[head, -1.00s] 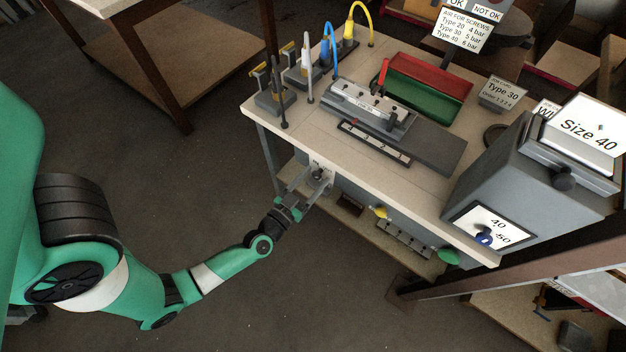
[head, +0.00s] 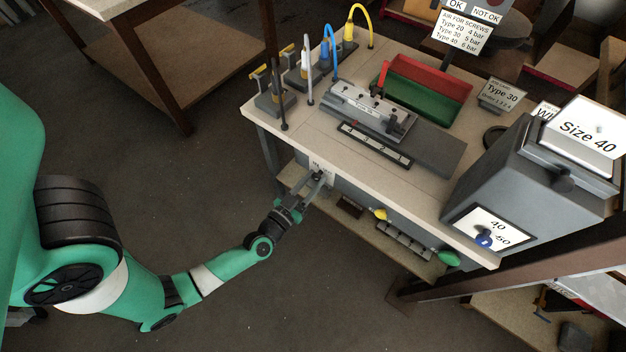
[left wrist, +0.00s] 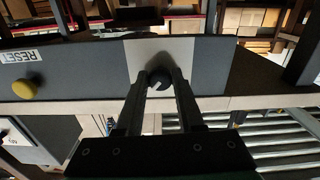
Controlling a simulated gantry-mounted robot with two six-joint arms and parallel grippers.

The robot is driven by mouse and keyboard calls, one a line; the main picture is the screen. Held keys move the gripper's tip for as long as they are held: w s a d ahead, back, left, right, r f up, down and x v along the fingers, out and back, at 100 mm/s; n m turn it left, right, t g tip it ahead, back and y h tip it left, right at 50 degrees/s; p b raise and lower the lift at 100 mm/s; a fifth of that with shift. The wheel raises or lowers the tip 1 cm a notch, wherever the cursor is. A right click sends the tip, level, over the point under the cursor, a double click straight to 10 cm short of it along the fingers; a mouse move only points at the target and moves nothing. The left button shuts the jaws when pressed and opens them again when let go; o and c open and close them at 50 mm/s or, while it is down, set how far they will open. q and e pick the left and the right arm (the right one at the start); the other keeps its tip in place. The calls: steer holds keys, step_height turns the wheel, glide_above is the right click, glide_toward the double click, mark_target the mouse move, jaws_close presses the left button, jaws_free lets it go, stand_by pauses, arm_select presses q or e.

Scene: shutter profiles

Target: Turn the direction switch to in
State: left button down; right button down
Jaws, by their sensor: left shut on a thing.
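The direction switch (left wrist: 158,78) is a dark round knob on a pale plate (left wrist: 147,52) on the bench's front panel. In the left wrist view it sits between my left gripper's fingertips (left wrist: 160,80), which are shut on it. In the head view my left gripper (head: 315,182) reaches the left end of the front panel, and its fingers mostly hide the knob. A light mark shows on the knob, but I cannot tell which setting it points to. The plate's lettering is too small to read. My right gripper is not in view.
A yellow knob (head: 381,214) by a RESET label (left wrist: 17,58) and a green knob (head: 448,257) stick out along the same panel. The bench top (head: 290,139) overhangs the panel. Open floor lies in front of the bench.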

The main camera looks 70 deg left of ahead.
arm_select(q)
steer(key=n, duration=0.3)
steer(key=shift+n, duration=0.3)
steer(key=n, duration=0.4)
steer(key=shift+n, duration=0.3)
steer(key=n, duration=0.4)
steer(key=shift+n, duration=0.3)
steer(key=shift+n+b, duration=0.55)
steer(key=shift+n, duration=1.75)
steer(key=shift+r, duration=0.1)
steer(key=c, duration=0.5)
jaws_free()
steer(key=shift+c, duration=0.2)
